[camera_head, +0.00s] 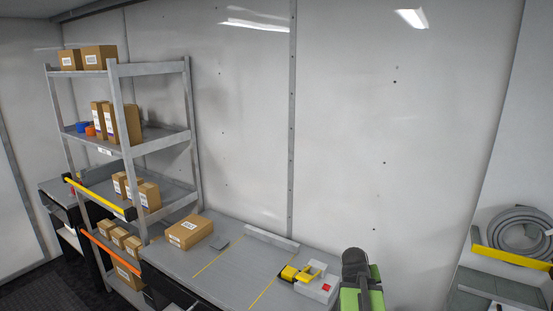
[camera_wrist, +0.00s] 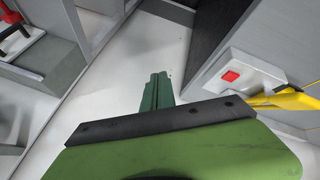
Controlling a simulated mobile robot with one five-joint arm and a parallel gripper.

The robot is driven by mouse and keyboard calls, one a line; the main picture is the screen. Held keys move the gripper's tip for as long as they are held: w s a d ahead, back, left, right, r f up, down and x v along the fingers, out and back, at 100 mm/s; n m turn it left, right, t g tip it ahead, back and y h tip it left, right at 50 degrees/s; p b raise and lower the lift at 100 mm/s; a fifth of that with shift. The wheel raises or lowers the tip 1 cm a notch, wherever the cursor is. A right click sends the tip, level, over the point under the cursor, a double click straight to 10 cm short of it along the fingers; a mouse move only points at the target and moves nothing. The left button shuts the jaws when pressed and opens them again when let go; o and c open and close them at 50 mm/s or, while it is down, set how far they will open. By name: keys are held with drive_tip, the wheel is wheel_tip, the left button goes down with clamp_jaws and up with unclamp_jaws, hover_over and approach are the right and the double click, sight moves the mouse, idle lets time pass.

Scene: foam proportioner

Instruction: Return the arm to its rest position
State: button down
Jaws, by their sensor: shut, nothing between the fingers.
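My gripper (camera_wrist: 158,78) shows in the wrist view as two dark green fingers pressed together, with nothing between them. Behind the fingers are a black bar and a green body of mine. The fingers point over a pale surface, apart from anything around them. In the head view, a green and black part of my arm (camera_head: 362,285) rises at the bottom edge, to the right of the workbench. The fingers cannot be made out there.
A workbench (camera_head: 225,272) holds a carton (camera_head: 189,232) and a light grey box with a red button (camera_head: 325,288), also in the wrist view (camera_wrist: 250,75), beside a yellow handle (camera_head: 305,272). A shelf rack (camera_head: 160,143) stands left. A coiled hose (camera_head: 520,232) is at right.

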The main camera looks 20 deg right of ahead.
drive_tip(key=w+a+f+n+y, duration=0.1)
drive_tip(key=w+a, duration=0.2)
drive_tip(key=a, duration=0.7)
drive_tip(key=w+a+f+n+y, duration=0.1)
drive_tip(key=w+a+n, duration=0.15)
drive_tip(key=a, duration=0.65)
drive_tip(key=w+a+f+n+y, duration=0.1)
drive_tip(key=w+a, duration=0.2)
drive_tip(key=a, duration=0.7)
drive_tip(key=s+a+f+g+y, duration=0.1)
drive_tip(key=s+a, duration=0.4)
drive_tip(key=a, duration=0.7)
drive_tip(key=shift+s+f+g+y+b, duration=0.2)
drive_tip(key=shift+s+g+y+b, duration=0.15)
drive_tip(key=shift+g+y, duration=0.5)
drive_tip(key=shift+n, duration=0.25)
